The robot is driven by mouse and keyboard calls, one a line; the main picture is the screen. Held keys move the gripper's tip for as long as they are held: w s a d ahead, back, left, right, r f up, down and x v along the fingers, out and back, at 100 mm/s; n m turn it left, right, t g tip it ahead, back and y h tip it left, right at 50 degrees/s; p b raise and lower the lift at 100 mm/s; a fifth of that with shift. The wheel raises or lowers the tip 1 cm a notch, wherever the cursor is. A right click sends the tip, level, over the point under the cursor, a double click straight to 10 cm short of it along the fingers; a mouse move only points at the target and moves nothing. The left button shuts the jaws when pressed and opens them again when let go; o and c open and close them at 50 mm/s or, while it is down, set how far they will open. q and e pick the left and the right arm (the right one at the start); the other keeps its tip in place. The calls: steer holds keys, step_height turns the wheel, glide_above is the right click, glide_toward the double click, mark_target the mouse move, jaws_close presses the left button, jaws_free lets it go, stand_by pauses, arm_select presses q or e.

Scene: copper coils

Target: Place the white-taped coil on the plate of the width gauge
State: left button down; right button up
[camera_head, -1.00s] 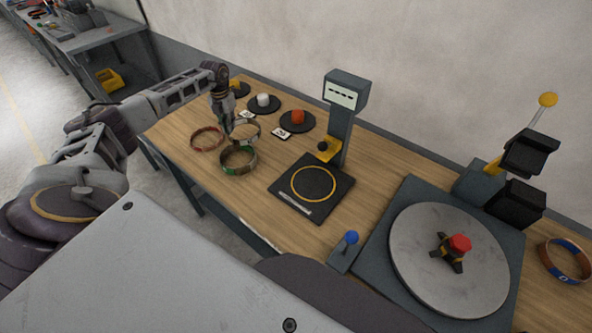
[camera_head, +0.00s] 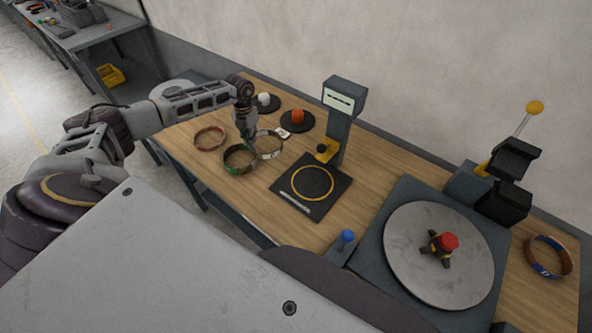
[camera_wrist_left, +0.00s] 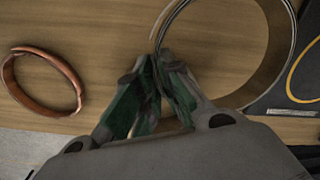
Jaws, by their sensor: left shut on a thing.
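My left gripper (camera_head: 248,138) is shut on the rim of a coil (camera_head: 280,151). This looks like the white-taped coil; a pale patch shows on its near side. In the left wrist view the fingertips (camera_wrist_left: 160,62) pinch the left edge of the coil (camera_wrist_left: 286,62), which extends to their right. The width gauge (camera_head: 339,125) stands right of the gripper. Its black plate (camera_head: 312,184) bears a yellow ring outline and looks empty. The plate's edge also shows in the left wrist view (camera_wrist_left: 285,95). My right gripper is out of view.
A red-taped coil (camera_head: 198,144) and a green-taped coil (camera_head: 228,164) lie left of and below the held coil. Black discs with white (camera_head: 264,100) and orange (camera_head: 297,116) pieces stand behind. A turntable (camera_head: 405,255) and a blue-taped coil (camera_head: 529,258) are right.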

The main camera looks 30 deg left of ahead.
arm_select(q)
steer(key=p, duration=0.6)
glide_above(296, 178)
steer(key=a, duration=0.3)
steer(key=shift+w+d+r, duration=0.15)
steer(key=shift+w+d, duration=0.05)
steer(key=shift+d, duration=0.6)
steer(key=shift+s, duration=0.1)
steer(key=shift+d, duration=0.1)
steer(key=shift+s+d, duration=0.1)
steer(key=shift+d, duration=0.55)
steer(key=shift+f+b, duration=1.1)
steer(key=shift+f, duration=0.75)
